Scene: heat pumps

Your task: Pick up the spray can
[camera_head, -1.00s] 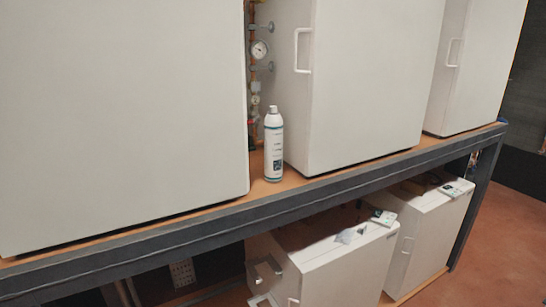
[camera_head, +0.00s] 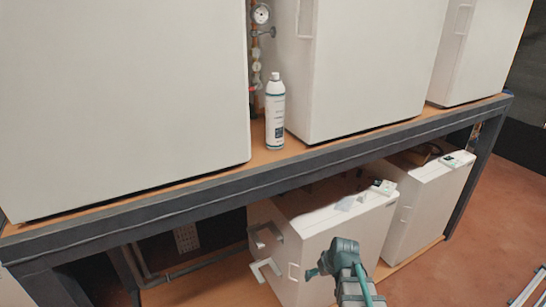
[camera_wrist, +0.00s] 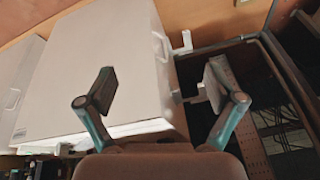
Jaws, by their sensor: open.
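The white spray can (camera_head: 275,112) with a teal label stands upright on the wooden upper shelf in the head view, in the gap between two large white units. My gripper (camera_head: 315,273) shows at the bottom of the head view, well below and to the right of the can, in front of the lower white units. In the wrist view my gripper (camera_wrist: 162,100) has its two fingers wide apart with nothing between them. The can does not show in the wrist view.
The dark steel shelf edge (camera_head: 330,157) runs across below the can. White units (camera_head: 380,60) stand close on both sides. A gauge (camera_head: 261,14) and copper pipes are behind it. Lower white units (camera_head: 340,235) carry small items on top. Reddish floor (camera_head: 480,235) is open at right.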

